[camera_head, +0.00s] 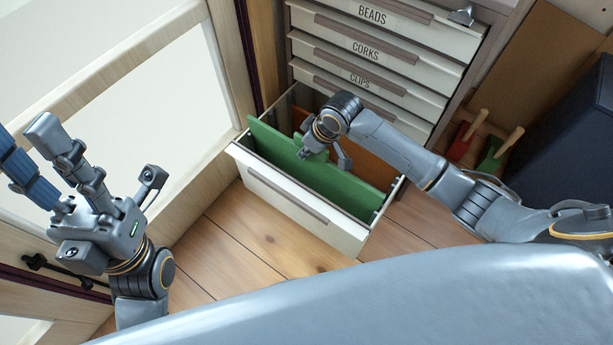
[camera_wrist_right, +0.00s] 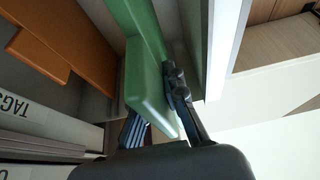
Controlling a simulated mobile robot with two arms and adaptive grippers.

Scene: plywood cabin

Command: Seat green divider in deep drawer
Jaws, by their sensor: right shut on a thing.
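The deep drawer (camera_head: 300,213) is pulled out at the bottom of the cabinet, its white front facing me. The green divider (camera_head: 340,187) stands in the drawer, spanning much of its width, with its upper edge around the height of the drawer rim. My right gripper (camera_head: 318,153) is shut on the divider's raised middle tab. In the right wrist view the fingers pinch the green divider (camera_wrist_right: 150,95). The divider's lower edge is hidden, so I cannot tell whether it sits in any slots. My left gripper (camera_head: 28,150) is open and empty at the left.
An orange divider (camera_head: 372,168) stands behind the green one in the drawer. Shut drawers labelled BEADS, CORKS and CLIPS (camera_head: 385,61) rise above. Red and green wooden-handled tools (camera_head: 492,158) and a dark box (camera_head: 570,145) stand right. A window frame (camera_head: 110,85) is left.

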